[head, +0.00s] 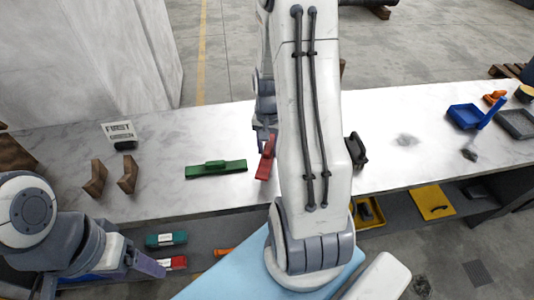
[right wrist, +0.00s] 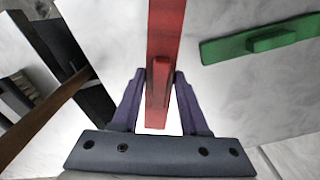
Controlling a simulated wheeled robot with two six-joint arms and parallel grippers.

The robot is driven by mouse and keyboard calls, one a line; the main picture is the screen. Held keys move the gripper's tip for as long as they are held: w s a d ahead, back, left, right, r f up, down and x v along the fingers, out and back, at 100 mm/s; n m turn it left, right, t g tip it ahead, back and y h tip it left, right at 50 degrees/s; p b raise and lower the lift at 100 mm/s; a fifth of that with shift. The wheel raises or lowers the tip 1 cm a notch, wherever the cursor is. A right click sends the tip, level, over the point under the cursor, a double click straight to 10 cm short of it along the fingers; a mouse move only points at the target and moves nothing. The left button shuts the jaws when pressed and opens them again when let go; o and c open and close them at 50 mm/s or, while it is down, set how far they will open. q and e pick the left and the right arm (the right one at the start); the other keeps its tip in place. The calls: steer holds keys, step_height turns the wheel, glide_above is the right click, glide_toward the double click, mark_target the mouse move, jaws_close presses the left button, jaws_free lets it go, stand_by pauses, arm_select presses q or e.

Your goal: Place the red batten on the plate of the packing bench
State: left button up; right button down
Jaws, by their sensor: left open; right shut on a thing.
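The red batten (head: 266,158) is a long bar with a small grip block, partly hidden behind my right arm in the head view. My right gripper (right wrist: 158,78) is shut on it; in the right wrist view the batten (right wrist: 166,30) stands between the two purple fingers. I cannot tell whether it touches the white bench top (head: 400,125). My left gripper (head: 150,268) is open at the lower left, in front of the bench. I cannot make out a distinct plate in these views.
A green batten (head: 216,168) lies left of the red one. Two brown blocks (head: 95,178) and a lettered sign (head: 118,130) stand further left. A black object (head: 355,150) is right of my arm.

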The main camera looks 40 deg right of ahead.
mark_target(267, 156)
steer(key=shift+w+d+f, duration=0.1)
steer(key=shift+w+f, duration=0.15)
steer(key=shift+w, duration=0.1)
steer(key=shift+f, duration=0.2)
steer(key=shift+w+f, duration=0.1)
steer(key=shift+f, duration=1.75)
steer(key=shift+f, duration=0.2)
steer(key=shift+c, duration=2.1)
jaws_free()
step_height(267, 156, up, 12)
steer(key=shift+r, duration=0.25)
